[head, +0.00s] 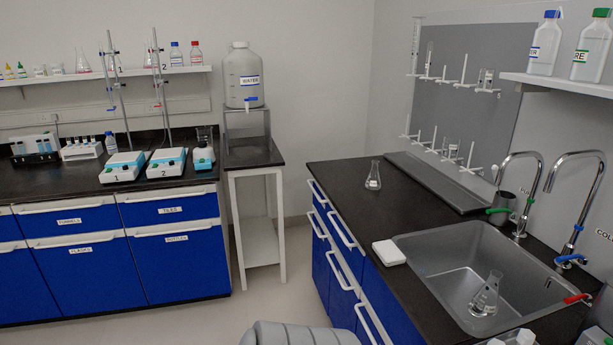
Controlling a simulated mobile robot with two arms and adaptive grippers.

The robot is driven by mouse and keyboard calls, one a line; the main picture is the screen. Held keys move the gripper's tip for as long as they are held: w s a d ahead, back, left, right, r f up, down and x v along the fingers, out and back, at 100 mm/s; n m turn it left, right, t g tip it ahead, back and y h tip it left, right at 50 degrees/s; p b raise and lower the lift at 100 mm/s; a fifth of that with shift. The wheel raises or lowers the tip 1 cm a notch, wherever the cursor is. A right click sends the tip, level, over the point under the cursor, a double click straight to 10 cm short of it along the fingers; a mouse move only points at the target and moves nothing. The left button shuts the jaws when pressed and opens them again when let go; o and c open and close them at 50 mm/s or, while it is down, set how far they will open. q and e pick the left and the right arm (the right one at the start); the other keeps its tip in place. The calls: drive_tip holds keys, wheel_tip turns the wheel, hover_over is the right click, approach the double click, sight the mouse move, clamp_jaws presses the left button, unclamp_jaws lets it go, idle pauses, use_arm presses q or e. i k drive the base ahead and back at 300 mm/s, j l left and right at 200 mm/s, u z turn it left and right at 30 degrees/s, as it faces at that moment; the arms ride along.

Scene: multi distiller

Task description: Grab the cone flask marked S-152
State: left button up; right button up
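A clear cone flask (373,181) with a small label stands upright on the black counter left of the drying rack. A second cone flask (485,301) with a label leans tilted inside the sink. Another clear flask (205,136) is at the right end of the left bench, by a blue-and-white device. More cone flasks, one with pinkish contents (82,64), stand on the left wall shelf. The flask labels are too small to read, so I cannot tell which is S-152. Neither of my grippers can be made out in the head view.
The grey sink (430,257) has two tall curved taps behind it. A white block (389,252) lies at its left edge. A water tank (243,78) stands over a small side table (250,154). Open floor (262,304) lies between the benches.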

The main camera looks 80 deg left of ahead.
sight(374, 182)
drive_tip(key=u, duration=2.3)
